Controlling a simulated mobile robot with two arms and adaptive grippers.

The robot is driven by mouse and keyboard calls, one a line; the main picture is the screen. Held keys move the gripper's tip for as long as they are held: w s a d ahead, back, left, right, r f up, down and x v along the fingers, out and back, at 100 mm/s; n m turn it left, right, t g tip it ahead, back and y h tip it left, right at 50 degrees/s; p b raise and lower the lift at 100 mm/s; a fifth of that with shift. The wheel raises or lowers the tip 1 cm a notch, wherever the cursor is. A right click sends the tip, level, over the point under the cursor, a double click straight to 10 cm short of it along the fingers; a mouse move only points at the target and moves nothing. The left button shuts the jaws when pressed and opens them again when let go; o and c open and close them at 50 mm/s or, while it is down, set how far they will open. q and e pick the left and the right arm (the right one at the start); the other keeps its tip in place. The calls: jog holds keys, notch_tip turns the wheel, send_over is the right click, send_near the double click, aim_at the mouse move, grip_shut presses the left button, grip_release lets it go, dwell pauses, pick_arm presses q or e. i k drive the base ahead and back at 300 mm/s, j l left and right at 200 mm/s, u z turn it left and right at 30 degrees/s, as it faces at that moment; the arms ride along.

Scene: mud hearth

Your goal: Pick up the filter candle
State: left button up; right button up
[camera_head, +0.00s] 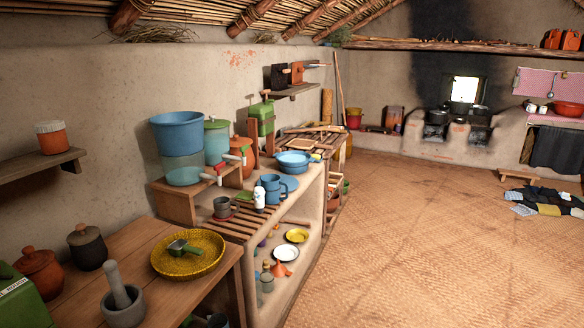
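A small white upright piece (260,197) with a dark mark on its side stands on the slatted counter (236,228), just left of a blue mug (273,188). It looks like the filter candle, but it is too small to be sure. A dark cup (222,207) stands to its left. A blue water vessel (178,133) and a green one (216,142) stand on a wooden stand behind it. Neither of my grippers is in view.
A wooden table (135,250) at the near left holds a yellow tray (208,262), a mortar with pestle (121,303) and lidded pots. A blue basin (294,168) sits farther along the counter. The woven floor (430,240) to the right is mostly clear.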

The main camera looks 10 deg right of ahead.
aim_at(258, 192)
jog(key=u, duration=0.4)
jog(key=i+l+u, duration=0.2)
jog(key=l, duration=0.15)
jog(key=i+l+u, duration=0.25)
jog(key=l+u, duration=0.2)
jog(key=l, duration=0.25)
jog(key=i+l+u, duration=0.25)
jog(key=l, duration=0.15)
jog(key=k, duration=0.1)
